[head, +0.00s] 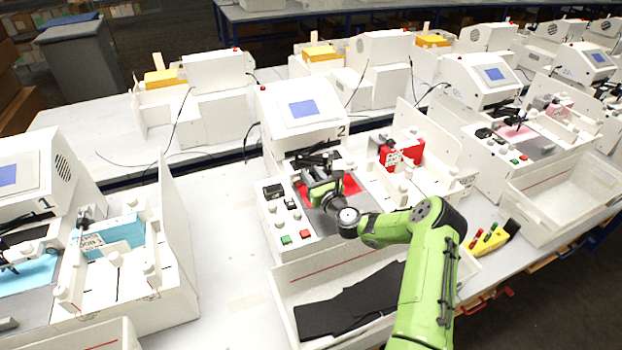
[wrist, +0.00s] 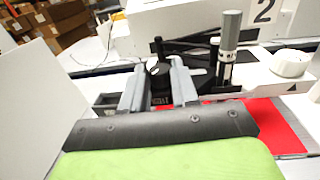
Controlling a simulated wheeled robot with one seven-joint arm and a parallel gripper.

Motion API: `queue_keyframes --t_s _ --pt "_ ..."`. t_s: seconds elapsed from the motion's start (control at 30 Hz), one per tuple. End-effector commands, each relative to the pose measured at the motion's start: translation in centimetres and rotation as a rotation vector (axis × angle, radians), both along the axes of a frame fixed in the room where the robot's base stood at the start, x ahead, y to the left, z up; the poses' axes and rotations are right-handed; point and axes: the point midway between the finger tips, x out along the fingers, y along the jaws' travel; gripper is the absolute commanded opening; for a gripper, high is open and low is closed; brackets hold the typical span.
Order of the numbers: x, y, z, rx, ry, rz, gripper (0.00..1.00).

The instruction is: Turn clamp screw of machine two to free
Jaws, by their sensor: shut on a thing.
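Machine two (head: 300,105) is white, with a blue screen and a "2" on its front. The 2 also shows in the wrist view (wrist: 264,10). My gripper (head: 318,180) is over its red work area. In the wrist view my gripper (wrist: 158,85) has its two grey fingers closed on the sides of a black knob, which looks like the clamp screw (wrist: 158,67). A grey and black pen (wrist: 229,45) stands upright just right of the fingers. The knob's markings, and so its turned position, cannot be read. In the head view my gripper hides the clamp screw.
A white dial (wrist: 291,63) with a triangle mark beside it is right of the pen. Green (head: 286,240) and red buttons are on the front panel. A white bin (head: 283,292) with dark sheets stands in front. Machine one (head: 30,185) is at left.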

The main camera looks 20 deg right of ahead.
Motion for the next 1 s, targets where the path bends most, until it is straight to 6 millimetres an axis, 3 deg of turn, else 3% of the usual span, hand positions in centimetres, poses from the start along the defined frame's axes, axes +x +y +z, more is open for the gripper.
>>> queue_keyframes --t_s 0.5,1.0 --pt "0.4 -1.4 -0.5 0.000 -0.011 0.460 0.00" --pt "0.7 -1.5 -0.1 0.001 -0.006 0.671 0.00"
